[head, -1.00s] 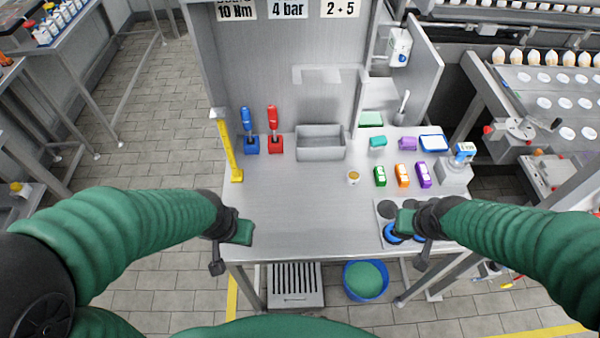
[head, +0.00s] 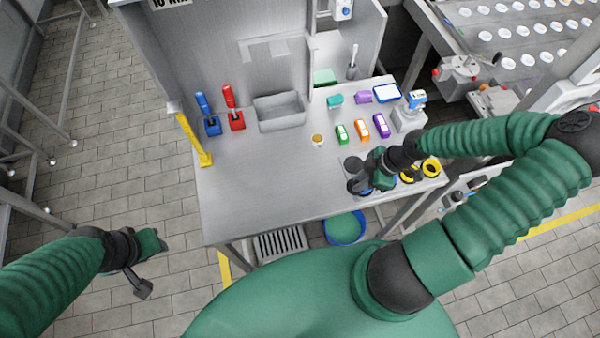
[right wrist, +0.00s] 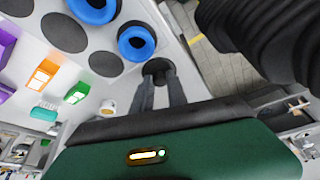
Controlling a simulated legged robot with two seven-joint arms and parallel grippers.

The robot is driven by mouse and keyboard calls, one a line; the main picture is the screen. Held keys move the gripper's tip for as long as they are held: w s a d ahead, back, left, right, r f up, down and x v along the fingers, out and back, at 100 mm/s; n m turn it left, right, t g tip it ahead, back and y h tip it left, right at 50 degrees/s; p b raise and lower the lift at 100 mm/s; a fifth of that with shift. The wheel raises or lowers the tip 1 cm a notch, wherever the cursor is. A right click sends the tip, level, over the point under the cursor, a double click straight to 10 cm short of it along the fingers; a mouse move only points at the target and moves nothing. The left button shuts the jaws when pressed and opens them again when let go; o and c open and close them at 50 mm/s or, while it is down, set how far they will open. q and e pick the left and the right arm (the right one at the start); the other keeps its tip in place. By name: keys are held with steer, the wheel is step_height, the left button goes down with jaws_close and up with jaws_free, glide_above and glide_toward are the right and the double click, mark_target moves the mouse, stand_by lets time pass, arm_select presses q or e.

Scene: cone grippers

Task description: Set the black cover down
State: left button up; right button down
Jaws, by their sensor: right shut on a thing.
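My right gripper (head: 361,184) reaches in from the right over the front right of the bench. In the right wrist view its two dark fingers (right wrist: 157,80) are shut on the black cover (right wrist: 158,68), a small dark round piece. The cover is over or beside the edge of a pale plate with dark round spots (right wrist: 64,32); I cannot tell whether it touches anything below. Blue rings (right wrist: 137,43) sit on the plate beside it. My left gripper (head: 150,245) is low at the left, off the bench and over the floor; its fingers are unclear.
Yellow rings (head: 431,168) lie right of my right gripper. Green, orange and purple blocks (head: 362,129) and a small cup (head: 318,140) stand behind it. A grey bin (head: 279,112) is at the back. The bench's front left (head: 240,205) is clear.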

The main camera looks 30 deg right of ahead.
steer(key=w+a, duration=0.2)
steer(key=a, duration=0.1)
steer(key=w+a+f+b, duration=0.1)
steer(key=w+a, duration=0.1)
steer(key=a, duration=0.2)
steer(key=w+a+b, duration=0.1)
steer(key=w+a, duration=0.2)
steer(key=a, duration=0.1)
steer(key=shift+w+f, duration=0.1)
steer(key=shift+f, duration=0.15)
steer(key=shift+w+a+f, duration=0.1)
steer(key=shift+w+a, duration=0.1)
steer(key=shift+w, duration=0.05)
step_height(320, 180, down, 3)
steer(key=shift+f+b, duration=0.15)
steer(key=shift+b, duration=0.6)
steer(key=shift+a, duration=0.2)
steer(key=c, duration=1.3)
jaws_free()
steer(key=shift+c, duration=0.2)
